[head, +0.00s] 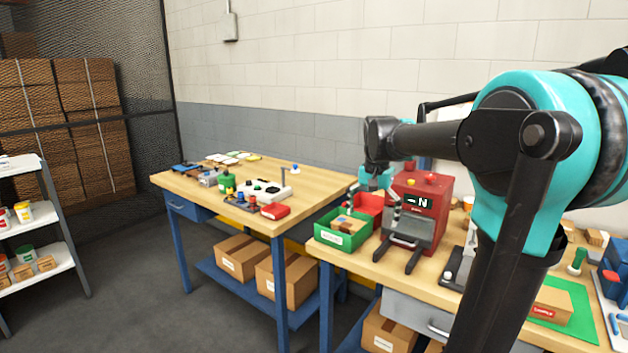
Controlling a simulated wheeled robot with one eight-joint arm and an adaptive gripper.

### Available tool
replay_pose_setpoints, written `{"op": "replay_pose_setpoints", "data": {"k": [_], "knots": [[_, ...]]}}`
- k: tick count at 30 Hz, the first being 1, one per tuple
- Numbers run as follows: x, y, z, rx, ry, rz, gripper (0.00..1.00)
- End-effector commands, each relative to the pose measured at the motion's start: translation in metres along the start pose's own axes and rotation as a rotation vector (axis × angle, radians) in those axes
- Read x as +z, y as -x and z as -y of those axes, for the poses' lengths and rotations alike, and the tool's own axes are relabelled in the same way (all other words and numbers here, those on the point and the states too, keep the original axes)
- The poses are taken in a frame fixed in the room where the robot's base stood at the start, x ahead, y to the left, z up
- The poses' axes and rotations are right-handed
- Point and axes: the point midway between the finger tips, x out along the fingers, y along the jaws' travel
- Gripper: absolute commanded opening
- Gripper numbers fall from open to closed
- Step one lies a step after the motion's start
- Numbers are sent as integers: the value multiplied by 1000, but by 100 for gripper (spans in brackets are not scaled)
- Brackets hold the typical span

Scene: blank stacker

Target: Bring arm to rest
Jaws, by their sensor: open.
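My arm, teal and black, fills the right side of the head view and reaches left over the near workbench (445,262). My gripper (372,208) hangs at its end, pointing down, above the left end of that bench. It is open, and nothing shows held in it, though its fingers are small in the view. Just below and left of it is a green bin (344,240) with brownish blocks in it. A red bin (369,203) stands behind the green one.
A second wooden workbench (310,176) at the left holds several small parts and a red box (275,211). Cardboard boxes (240,257) sit on its lower shelf. A green mat (578,325) lies at the near bench's right end. The floor at left centre is clear.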

Motion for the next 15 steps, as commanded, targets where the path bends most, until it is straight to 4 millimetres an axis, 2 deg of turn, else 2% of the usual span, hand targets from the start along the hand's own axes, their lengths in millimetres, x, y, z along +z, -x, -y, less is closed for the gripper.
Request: {"op": "replay_pose_setpoints", "data": {"k": [8, 15], "knots": [[35, -60, -31, -37, 130, -68, 100], [97, -140, -80, -69, 316, -177, 100]]}}
